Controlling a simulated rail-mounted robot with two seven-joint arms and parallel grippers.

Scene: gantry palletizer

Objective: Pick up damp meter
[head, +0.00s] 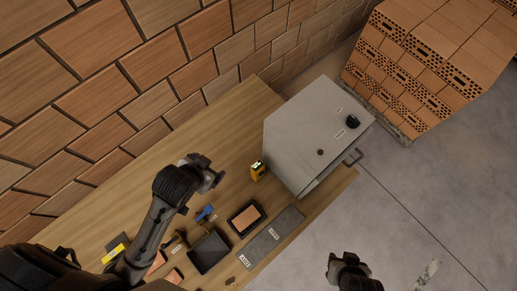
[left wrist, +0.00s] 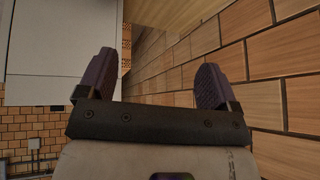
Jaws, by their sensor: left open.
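A small yellow device with a dark top (head: 257,170), which looks like the damp meter, stands on the wooden bench (head: 225,130) close to the grey cabinet's left side. My left gripper (head: 212,176) is above the bench, to the left of the device and apart from it. In the left wrist view its two fingers (left wrist: 156,85) are spread with nothing between them. That view does not show the yellow device. My right gripper (head: 350,265) is at the lower right, over the floor; its fingers are too unclear to judge.
The grey cabinet (head: 300,130) bears a small black object (head: 352,121). A black tray (head: 209,252), an orange-topped block (head: 246,218), a blue item (head: 205,212) and a grey labelled strip (head: 270,237) lie nearer. A brick wall (head: 150,75) borders the bench; stacked bricks (head: 425,60) stand upper right.

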